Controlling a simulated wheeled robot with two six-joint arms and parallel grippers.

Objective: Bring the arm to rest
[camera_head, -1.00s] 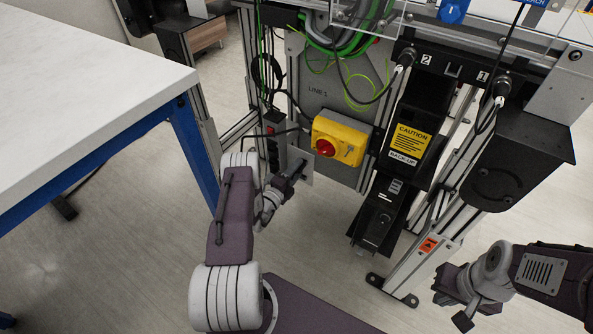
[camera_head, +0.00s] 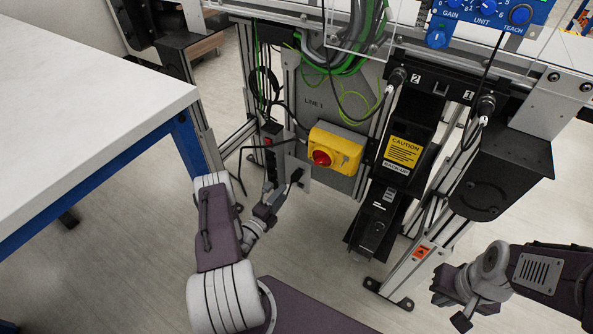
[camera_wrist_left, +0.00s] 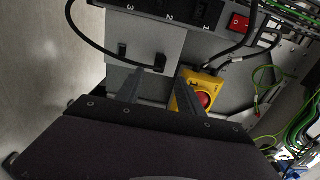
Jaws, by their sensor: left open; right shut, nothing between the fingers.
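My left gripper (camera_head: 293,180) is open, with nothing between its fingers. It is in front of the machine frame, left of and a little below the yellow switch box (camera_head: 336,150) with its red knob (camera_head: 321,158). In the left wrist view, its two fingers (camera_wrist_left: 158,88) stand apart, pointing at a grey plate, with the yellow box (camera_wrist_left: 202,93) beside the right finger. My right gripper (camera_head: 452,300) is at the lower right over the floor, shut and empty.
A white table (camera_head: 90,95) with blue legs stands at the left. A black power strip (camera_head: 272,155) and hanging cables are close to my left gripper. Black housings (camera_head: 500,170) and a metal leg (camera_head: 410,270) stand at the right. Floor is clear below.

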